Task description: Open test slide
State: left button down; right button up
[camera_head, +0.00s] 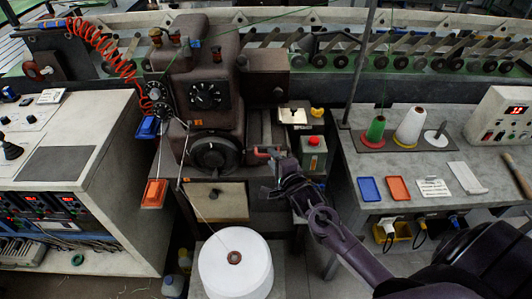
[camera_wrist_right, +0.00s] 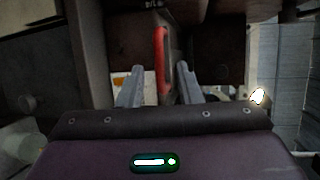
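The brown machine (camera_head: 205,125) stands in the middle of the head view. A red handle (camera_head: 263,153), which looks like the test slide's, sticks out on its right side. My right gripper (camera_head: 279,166) is just in front of this handle, reaching in from the lower right. In the right wrist view, the red handle (camera_wrist_right: 161,62) stands upright between the two grey fingers (camera_wrist_right: 162,80). There is a gap on both sides, so the gripper is open. The slide's own body is hard to make out. My left gripper is not in view.
A red-buttoned box (camera_head: 314,155) is close on the right of my right gripper. A white thread cone (camera_head: 235,264) stands below the machine. A grey table (camera_head: 440,170) with spools is at the right. A control console (camera_head: 70,155) is at the left.

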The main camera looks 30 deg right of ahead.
aim_at(268, 155)
jog(key=shift+x, duration=1.65)
jog(key=shift+a, duration=0.15)
grip_shut()
